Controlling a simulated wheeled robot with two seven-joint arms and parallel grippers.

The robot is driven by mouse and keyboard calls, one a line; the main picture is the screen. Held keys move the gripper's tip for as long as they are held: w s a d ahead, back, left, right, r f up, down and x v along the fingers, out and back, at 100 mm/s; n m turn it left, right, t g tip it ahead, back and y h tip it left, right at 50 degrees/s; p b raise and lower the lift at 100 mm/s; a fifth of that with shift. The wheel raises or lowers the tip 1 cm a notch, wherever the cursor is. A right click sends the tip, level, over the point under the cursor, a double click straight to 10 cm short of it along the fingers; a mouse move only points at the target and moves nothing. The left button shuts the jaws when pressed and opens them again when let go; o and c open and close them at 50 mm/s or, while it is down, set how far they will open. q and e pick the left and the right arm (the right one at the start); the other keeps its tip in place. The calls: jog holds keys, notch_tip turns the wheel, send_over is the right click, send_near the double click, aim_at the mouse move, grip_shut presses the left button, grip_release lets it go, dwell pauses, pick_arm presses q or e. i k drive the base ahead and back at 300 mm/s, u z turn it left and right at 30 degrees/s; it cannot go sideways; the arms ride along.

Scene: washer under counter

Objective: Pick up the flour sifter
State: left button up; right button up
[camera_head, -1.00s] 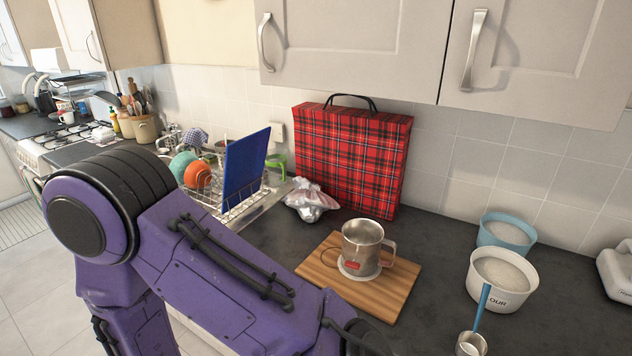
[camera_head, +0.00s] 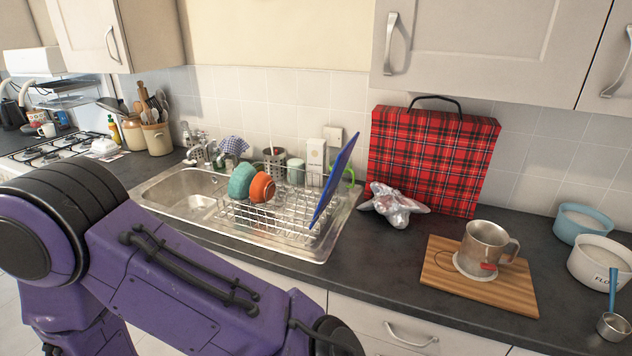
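The flour sifter appears to be the metal cup with a side handle (camera_head: 487,246). It stands upright on a small white round piece on the wooden board (camera_head: 440,282), with a red tag or mark low on its front. Its handle points right. My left arm crosses the lower left of the head view, but its gripper is out of the picture. My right gripper is not in view either. Nothing touches the sifter except what it stands on.
Right of the board are a white flour tub (camera_head: 598,270), a blue bowl (camera_head: 582,222) and a metal scoop (camera_head: 613,327). A dish rack (camera_head: 285,215) sits by the sink at left.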

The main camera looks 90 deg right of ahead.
aim_at(488, 250)
jog(key=z, duration=4.55)
